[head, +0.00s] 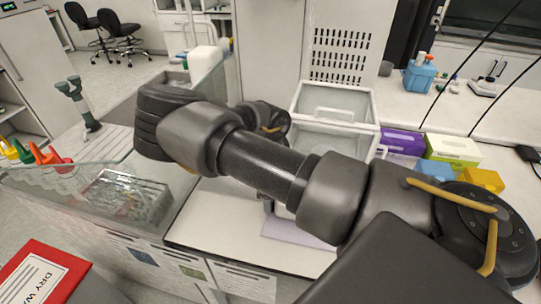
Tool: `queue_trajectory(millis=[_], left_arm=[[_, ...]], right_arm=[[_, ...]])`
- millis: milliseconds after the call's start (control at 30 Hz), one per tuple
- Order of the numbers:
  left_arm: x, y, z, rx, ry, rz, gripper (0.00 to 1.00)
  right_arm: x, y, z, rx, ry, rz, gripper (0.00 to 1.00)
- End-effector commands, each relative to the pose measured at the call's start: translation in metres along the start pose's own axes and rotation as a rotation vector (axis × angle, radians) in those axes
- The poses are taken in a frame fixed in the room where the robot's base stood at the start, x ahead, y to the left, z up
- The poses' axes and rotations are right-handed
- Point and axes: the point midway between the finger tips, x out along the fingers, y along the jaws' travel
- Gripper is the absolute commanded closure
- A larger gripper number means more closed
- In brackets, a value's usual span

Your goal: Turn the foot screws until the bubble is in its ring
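My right arm (265,165) crosses the middle of the head view and covers much of the bench behind it. My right gripper (268,204) is almost wholly hidden behind this arm; only a small dark part shows below the forearm, so I cannot tell its opening. My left gripper is not in view. No foot screws, bubble or ring can be made out. A pale lilac mat or plate (290,232) lies on the white bench below the arm, partly covered.
A clear lidded box (335,103) stands behind the arm. Purple (402,140), yellow-green (452,150) and blue (436,168) boxes are at right. A glass-walled sink area (125,195) is at left, with a red box (40,272) in front. The bench front (210,235) is partly clear.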

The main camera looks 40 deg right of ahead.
Motion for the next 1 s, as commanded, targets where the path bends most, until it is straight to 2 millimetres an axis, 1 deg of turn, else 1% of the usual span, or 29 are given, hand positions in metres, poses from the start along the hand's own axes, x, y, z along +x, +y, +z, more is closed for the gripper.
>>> queue_trajectory(millis=[33,300,333,433,600,867,900,1000], left_arm=[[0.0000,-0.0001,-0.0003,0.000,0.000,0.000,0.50],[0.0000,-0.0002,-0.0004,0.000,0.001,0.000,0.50],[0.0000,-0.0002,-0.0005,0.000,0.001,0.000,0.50],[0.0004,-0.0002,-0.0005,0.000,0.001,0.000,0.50],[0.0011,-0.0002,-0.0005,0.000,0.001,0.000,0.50],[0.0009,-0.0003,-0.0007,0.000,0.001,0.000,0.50],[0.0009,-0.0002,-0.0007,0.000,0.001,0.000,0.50],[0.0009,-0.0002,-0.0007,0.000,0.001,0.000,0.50]], right_arm=[[-0.0001,0.0000,0.0000,0.000,0.000,0.000,0.57],[-0.0002,0.0000,0.0000,0.000,0.000,0.000,0.92],[-0.0002,0.0000,0.0000,0.000,0.000,0.000,0.95],[-0.0001,0.0000,0.0000,0.025,0.000,0.000,0.95],[-0.0001,-0.0003,-0.0001,0.125,0.000,0.000,0.95],[-0.0003,-0.0003,-0.0003,0.132,0.000,-0.001,0.95],[-0.0003,-0.0003,-0.0003,0.132,0.000,-0.001,0.68],[-0.0003,-0.0004,-0.0003,0.132,0.000,-0.001,0.55]])
